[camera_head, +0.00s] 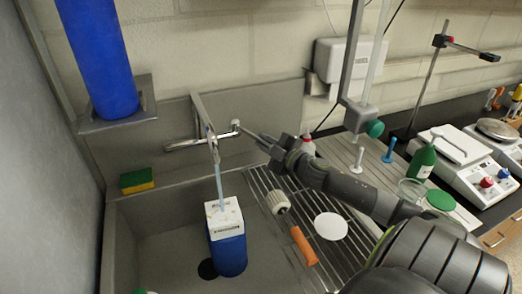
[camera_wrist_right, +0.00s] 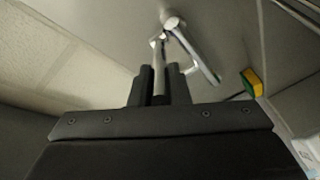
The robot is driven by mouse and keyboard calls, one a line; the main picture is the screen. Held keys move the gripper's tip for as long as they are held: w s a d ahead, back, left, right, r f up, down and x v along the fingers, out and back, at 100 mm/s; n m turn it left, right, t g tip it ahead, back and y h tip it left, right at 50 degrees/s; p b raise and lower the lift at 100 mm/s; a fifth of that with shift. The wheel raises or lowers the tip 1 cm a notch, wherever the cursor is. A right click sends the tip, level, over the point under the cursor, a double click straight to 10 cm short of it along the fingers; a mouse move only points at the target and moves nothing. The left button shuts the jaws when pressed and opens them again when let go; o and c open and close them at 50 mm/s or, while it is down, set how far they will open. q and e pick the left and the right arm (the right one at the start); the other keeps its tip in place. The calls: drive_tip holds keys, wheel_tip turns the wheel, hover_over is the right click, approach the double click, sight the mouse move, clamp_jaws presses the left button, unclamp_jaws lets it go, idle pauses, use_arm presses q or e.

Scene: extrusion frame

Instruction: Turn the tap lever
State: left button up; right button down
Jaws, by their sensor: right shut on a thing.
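The chrome tap (camera_head: 197,118) is on the back wall above the grey sink, and also shows in the right wrist view (camera_wrist_right: 173,22). A pale bluish stream (camera_head: 218,180) runs from its spout down to the white top of a blue container (camera_head: 228,252) standing in the sink. My right gripper (camera_head: 244,130) reaches in from the right to the tap. In the wrist view its dark fingers (camera_wrist_right: 161,85) are shut on the chrome lever (camera_wrist_right: 158,62), which stands between them. My left gripper is out of view.
A slotted drainboard (camera_head: 262,185) right of the sink holds an orange-handled brush (camera_head: 303,245) and a white disc (camera_head: 330,226).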

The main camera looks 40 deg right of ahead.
drive_tip(key=shift+f, duration=0.1)
drive_tip(key=c, duration=1.4)
unclamp_jaws()
drive_tip(key=shift+o, duration=0.2)
drive_tip(key=shift+s, duration=0.1)
